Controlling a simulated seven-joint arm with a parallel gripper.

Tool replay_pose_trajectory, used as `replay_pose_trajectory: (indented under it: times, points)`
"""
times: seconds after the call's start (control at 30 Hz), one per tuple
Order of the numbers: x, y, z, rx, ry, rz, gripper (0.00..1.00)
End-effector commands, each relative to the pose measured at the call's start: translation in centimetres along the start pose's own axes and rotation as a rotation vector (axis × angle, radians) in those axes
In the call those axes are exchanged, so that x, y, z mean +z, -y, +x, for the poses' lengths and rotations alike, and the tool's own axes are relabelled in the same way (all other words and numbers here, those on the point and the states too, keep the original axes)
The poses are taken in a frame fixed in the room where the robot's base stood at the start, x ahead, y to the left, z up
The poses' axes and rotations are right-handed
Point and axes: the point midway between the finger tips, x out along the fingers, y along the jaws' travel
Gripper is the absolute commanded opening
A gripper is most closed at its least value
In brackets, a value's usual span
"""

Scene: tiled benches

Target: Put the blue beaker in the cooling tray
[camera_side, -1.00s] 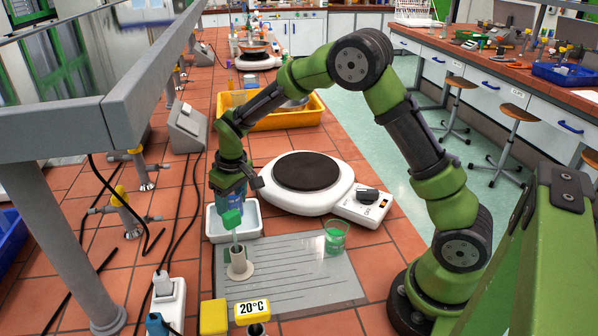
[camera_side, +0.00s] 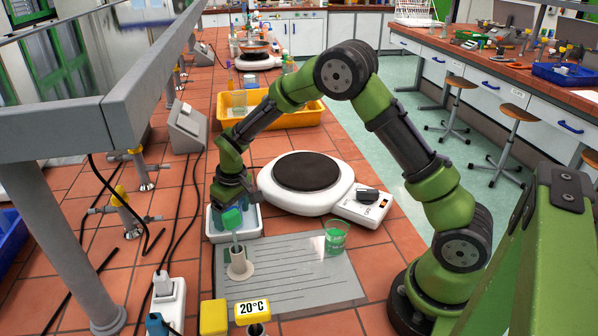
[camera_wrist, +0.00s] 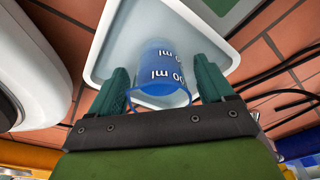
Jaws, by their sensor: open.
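The blue beaker (camera_side: 247,219) is in the white cooling tray (camera_side: 212,232), partly hidden in the side view by my gripper (camera_side: 236,198) and a green-headed rod. In the wrist view, the clear blue beaker (camera_wrist: 163,72) with white markings is between the two fingers of my gripper (camera_wrist: 162,84). The tray's pale floor and rim (camera_wrist: 92,72) lie around it. The fingers are open, one on each side of the beaker. I cannot tell whether either finger still touches it.
A hot plate (camera_side: 310,172) stands right of the tray. A beaker of green liquid (camera_side: 335,238) stands on the grey mat (camera_side: 300,275). The green-headed rod (camera_side: 232,219) rises from a small holder in front of the tray. A yellow bin (camera_side: 290,118) is behind.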

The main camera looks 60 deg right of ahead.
Motion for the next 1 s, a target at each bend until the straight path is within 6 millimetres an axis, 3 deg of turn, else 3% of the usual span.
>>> replay_pose_trajectory:
  times: [0.27,0.7,1.0]
  points:
    - [-0.1,0.0,-1.1,0.000,-0.003,0.000,0.81]
    - [-0.1,0.0,-9.9,0.000,-0.005,0.001,0.81]
    - [0.4,0.0,-13.4,-0.007,-0.017,0.011,0.81]
